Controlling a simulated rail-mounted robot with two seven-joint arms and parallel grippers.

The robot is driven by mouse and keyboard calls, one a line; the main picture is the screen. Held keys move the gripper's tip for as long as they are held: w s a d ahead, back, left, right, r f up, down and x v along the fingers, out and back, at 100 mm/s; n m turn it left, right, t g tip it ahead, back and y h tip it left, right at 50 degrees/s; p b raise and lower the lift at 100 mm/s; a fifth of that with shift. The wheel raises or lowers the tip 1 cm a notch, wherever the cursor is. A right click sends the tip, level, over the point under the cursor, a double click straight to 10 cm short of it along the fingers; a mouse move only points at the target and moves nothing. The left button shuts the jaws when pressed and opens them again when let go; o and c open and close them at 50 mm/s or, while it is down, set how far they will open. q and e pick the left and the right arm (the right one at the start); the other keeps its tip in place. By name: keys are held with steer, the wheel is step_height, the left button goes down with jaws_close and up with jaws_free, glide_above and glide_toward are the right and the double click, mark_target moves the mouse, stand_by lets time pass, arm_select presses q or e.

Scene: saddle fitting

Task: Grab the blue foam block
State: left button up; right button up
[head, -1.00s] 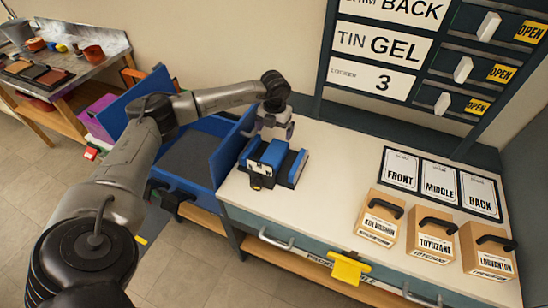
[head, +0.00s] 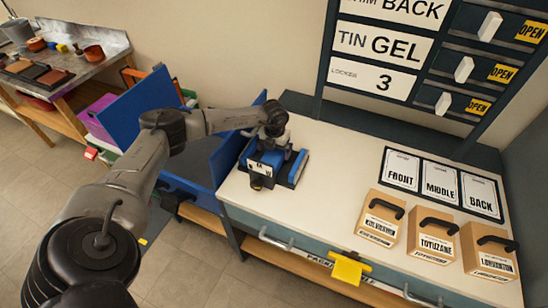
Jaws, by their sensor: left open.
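The blue foam block (head: 268,158) stands upright in a dark holder with blue side parts (head: 291,172) at the left end of the white table. A white label with dark marks is on the holder's front. My left gripper (head: 272,146) is open, pointing down right over the block from behind. Its fingers overlap the block's top in the picture, and I cannot tell whether they touch it. Part of the block is hidden by the gripper. My right gripper is not in view.
A blue open bin (head: 205,160) stands left of the table (head: 335,165). Three tan boxes with black handles (head: 432,236) and a FRONT, MIDDLE, BACK board (head: 440,182) are at the right. A locker panel (head: 420,60) rises behind. The table's middle is clear.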

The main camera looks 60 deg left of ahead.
mark_target(274, 153)
arm_select(q)
step_height(274, 153, down, 4)
steer(key=shift+r, duration=0.25)
steer(key=shift+c, duration=0.2)
steer(key=c, duration=0.9)
